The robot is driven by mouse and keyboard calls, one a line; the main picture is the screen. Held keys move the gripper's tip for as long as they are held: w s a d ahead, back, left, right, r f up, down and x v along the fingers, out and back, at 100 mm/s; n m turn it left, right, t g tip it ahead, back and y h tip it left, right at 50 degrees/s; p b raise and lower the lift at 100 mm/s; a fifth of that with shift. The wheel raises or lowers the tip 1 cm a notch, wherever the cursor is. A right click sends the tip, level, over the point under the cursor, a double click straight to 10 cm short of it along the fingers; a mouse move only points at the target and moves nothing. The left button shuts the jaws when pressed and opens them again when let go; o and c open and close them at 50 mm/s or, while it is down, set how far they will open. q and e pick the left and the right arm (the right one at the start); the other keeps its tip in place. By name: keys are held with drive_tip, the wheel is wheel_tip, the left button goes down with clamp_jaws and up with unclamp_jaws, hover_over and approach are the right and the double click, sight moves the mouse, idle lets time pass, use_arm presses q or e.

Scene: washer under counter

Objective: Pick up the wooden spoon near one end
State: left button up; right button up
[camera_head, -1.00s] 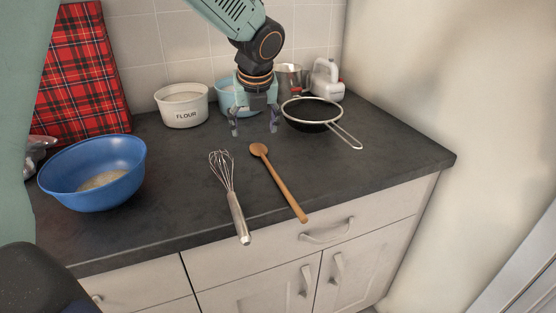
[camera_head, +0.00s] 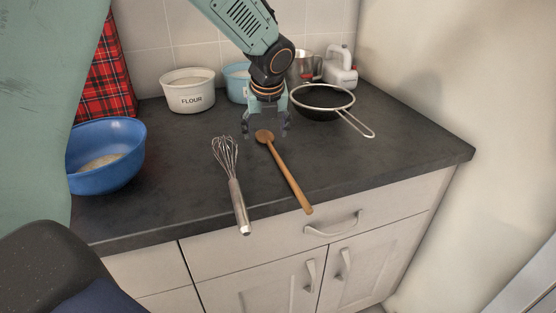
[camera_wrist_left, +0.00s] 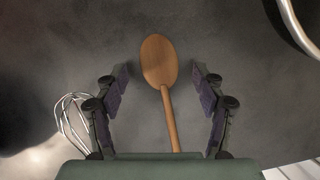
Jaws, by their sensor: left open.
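The wooden spoon (camera_head: 286,174) lies on the dark counter, its bowl toward the wall and its handle end near the counter's front edge. My left gripper (camera_head: 265,134) is open over the bowl end, with a finger on either side of it. In the left wrist view the spoon's bowl (camera_wrist_left: 159,62) and upper handle show between the open fingers (camera_wrist_left: 160,85), apart from both. The rest of the handle is hidden there by the gripper body. My right gripper is not in view.
A whisk (camera_head: 231,185) lies left of the spoon. A sieve (camera_head: 322,101) sits to the right, its handle toward the front. A flour bowl (camera_head: 188,92), a light blue bowl (camera_head: 237,84) and a blue bowl (camera_head: 105,158) stand nearby. The right front counter is clear.

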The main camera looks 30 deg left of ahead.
use_arm(q)
drive_tip(key=shift+w+a+f, duration=0.15)
drive_tip(key=shift+a+f, duration=0.1)
drive_tip(key=shift+a, duration=0.1)
drive_tip(key=shift+d+r, duration=0.1)
drive_tip(key=shift+d, duration=0.15)
drive_tip(key=c, duration=0.5)
drive_tip(key=shift+a, duration=0.2)
drive_tip(key=c, duration=0.4)
drive_tip(key=shift+d, duration=0.1)
drive_tip(key=shift+c, duration=0.9)
wheel_tip(320, 180, up, 10)
drive_tip(key=p, duration=0.3)
drive_tip(key=shift+p, duration=0.3)
